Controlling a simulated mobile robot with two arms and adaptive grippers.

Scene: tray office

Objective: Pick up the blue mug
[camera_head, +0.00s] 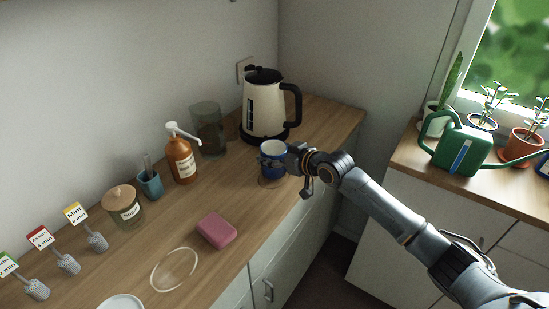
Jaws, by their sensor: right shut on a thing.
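The blue mug (272,159) has a pale rim and inside, and it is upright in front of the kettle, near the counter's front edge. My right gripper (291,158) reaches in from the right and is shut on the mug at its right side. The gripper and wrist hide part of that side of the mug. A faint ring shows on the counter just below the mug; I cannot tell whether the mug touches the wood. My left gripper is not in view.
A cream kettle (262,106) stands close behind the mug. A glass jar (208,138), soap bottle (182,158), pink sponge (217,230) and sugar jar (123,207) are to the left. A green watering can (463,148) stands on the right counter. Wood between the sponge and mug is clear.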

